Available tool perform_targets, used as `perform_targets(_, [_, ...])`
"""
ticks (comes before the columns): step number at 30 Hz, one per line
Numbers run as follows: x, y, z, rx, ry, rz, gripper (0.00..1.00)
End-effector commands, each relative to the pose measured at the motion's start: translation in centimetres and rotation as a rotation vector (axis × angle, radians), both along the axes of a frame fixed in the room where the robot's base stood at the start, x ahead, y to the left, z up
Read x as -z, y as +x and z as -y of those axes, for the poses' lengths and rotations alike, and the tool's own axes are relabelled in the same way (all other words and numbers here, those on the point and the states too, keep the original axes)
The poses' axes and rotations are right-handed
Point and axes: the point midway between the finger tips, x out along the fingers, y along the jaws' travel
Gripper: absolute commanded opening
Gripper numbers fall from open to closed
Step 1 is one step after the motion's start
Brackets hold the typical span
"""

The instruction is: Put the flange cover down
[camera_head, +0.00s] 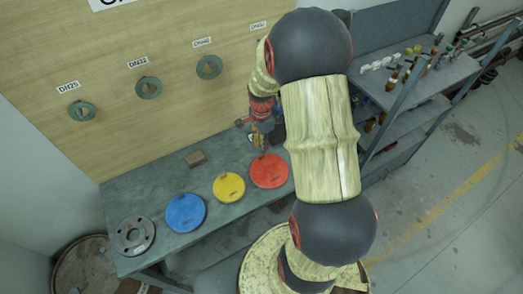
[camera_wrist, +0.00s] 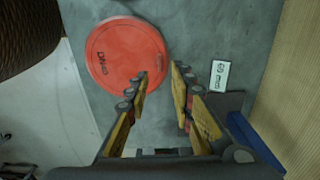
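A red round cover (camera_head: 269,171) with raised lettering lies flat on the grey bench (camera_head: 165,245). It also shows in the wrist view (camera_wrist: 120,52), at the upper left of the fingers. My gripper (camera_head: 260,148) is over the bench at the far edge of the red cover. In the wrist view my gripper (camera_wrist: 160,75) has its two yellow-padded fingers apart with nothing between them. One fingertip overlaps the cover's edge in that view; I cannot tell whether it touches. A yellow cover (camera_head: 229,187) and a blue cover (camera_head: 186,212) lie to the left.
A white label (camera_wrist: 219,76) is right of the fingers. Green rings (camera_head: 148,88) hang on the wooden wall. A shelf unit (camera_head: 420,85) stands at right.

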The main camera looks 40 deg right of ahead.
Motion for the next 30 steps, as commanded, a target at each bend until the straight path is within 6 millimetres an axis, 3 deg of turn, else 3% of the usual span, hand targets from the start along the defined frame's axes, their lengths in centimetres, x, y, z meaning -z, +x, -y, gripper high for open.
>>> perform_targets(4, [-2.9, 0.0, 0.0, 0.0, -0.001, 0.002, 0.24])
perform_targets(14, [-6.7, 0.2, -0.8, -0.049, -0.008, 0.013, 0.24])
perform_targets(17, [-10.0, 0.5, -3.0, -0.189, -0.032, 0.05, 0.24])
perform_targets(22, [-18.1, -0.7, -9.7, -0.605, -0.109, 0.143, 0.24])
perform_targets(27, [-24.4, -4.6, -16.4, -1.053, -0.214, 0.231, 0.24])
perform_targets(30, [-26.8, -7.5, -19.6, -1.298, -0.282, 0.276, 0.24])
